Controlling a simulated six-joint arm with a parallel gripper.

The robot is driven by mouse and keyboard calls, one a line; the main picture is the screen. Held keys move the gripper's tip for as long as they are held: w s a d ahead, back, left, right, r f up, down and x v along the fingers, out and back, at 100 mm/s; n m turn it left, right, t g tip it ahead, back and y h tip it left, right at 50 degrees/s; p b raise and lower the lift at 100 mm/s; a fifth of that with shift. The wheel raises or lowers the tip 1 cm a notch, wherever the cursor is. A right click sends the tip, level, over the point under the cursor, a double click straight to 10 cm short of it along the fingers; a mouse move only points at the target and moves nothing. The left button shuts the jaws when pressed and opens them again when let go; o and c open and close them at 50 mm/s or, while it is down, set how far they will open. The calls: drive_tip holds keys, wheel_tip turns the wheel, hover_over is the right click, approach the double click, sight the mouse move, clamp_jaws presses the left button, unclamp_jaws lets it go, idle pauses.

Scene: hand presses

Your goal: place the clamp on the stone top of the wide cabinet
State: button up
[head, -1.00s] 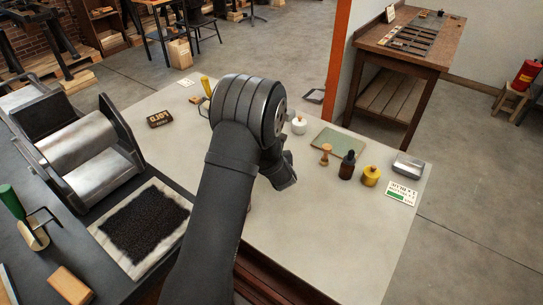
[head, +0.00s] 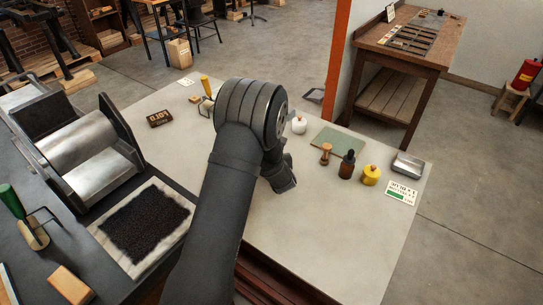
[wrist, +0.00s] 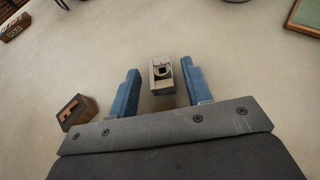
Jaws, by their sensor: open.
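The wide cabinet's pale stone top (head: 310,235) fills the middle of the head view. My gripper (head: 283,183) is low over it, near its middle, and partly hidden by my arm. In the wrist view my gripper (wrist: 160,67) has its two blue fingers spread apart. Between them is a small grey and brown block with a dark opening, which looks like the clamp (wrist: 162,82). A gap shows on each side of it, and it appears to be on the stone top. The clamp is hidden behind my arm in the head view.
A brown slotted block (wrist: 77,111) lies left of my fingers. The green mat (head: 336,139), wooden stamp (head: 325,153), dark bottle (head: 347,165), yellow jar (head: 371,175) and metal tin (head: 408,165) are to the right. A roller press (head: 85,150) stands left. The front of the top is clear.

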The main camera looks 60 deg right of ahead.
drive_tip(key=v, duration=1)
drive_tip(key=shift+s+a+r, duration=0.1)
drive_tip(key=shift+s+a, duration=0.15)
drive_tip(key=shift+s, duration=0.05)
drive_tip(key=shift+o, duration=0.4)
drive_tip(key=shift+s+a+r, duration=0.2)
drive_tip(key=shift+s+a, duration=0.15)
drive_tip(key=shift+a, duration=0.05)
drive_tip(key=v, duration=0.4)
drive_tip(key=shift+s+a+f, duration=0.2)
drive_tip(key=shift+s+a, duration=0.05)
drive_tip(key=shift+s, duration=0.05)
drive_tip(key=x, duration=1.1)
drive_tip(key=shift+r+x, duration=0.15)
drive_tip(key=shift+x, duration=1.35)
drive_tip(key=shift+r+x, duration=0.15)
drive_tip(key=shift+x, duration=1.35)
drive_tip(key=shift+w+d, duration=0.1)
drive_tip(key=shift+w, duration=0.05)
drive_tip(key=shift+c, duration=0.2)
clamp_jaws()
